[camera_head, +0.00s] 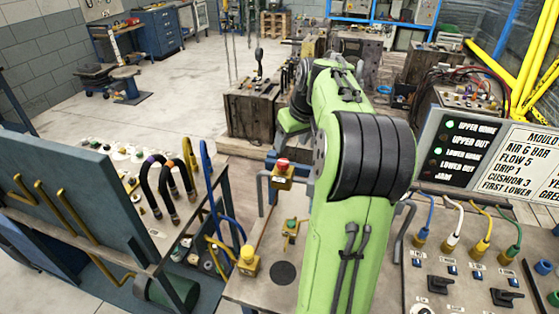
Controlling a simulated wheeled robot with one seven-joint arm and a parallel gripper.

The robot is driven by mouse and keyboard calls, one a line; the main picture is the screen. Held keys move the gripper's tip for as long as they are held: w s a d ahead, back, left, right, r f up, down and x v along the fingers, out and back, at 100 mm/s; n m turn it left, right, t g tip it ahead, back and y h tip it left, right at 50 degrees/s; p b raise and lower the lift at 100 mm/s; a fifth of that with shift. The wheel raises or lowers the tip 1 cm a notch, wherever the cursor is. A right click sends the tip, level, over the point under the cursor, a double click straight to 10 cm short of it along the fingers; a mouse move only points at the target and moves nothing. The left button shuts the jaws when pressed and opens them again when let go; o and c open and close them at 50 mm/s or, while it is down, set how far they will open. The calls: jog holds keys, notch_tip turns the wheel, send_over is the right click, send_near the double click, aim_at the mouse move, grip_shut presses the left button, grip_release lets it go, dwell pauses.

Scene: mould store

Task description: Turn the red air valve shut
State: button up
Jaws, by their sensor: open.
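I cannot pick out a red air valve for certain. The only clear red-topped control is a red knob (282,162) on a small yellow box (283,178), just left of my green arm on the near bench. Whether this knob is the valve, and how it is turned, I cannot tell. My green arm fills the middle of the view and bends away at its black-banded joint. My gripper does not show; the arm hides part of the bench and whatever lies behind it.
A panel with coloured cables and black switches (440,284) and a sign board (486,158) are at right. A blue-grey rack (70,205) stands left. Open floor (180,95) lies beyond.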

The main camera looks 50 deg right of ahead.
aim_at(283, 162)
jog(key=x, duration=1)
jog(key=shift+w+f+b, duration=0.1)
jog(key=shift+w+b, duration=0.1)
jog(key=shift+b, duration=0.2)
jog(key=c, duration=1)
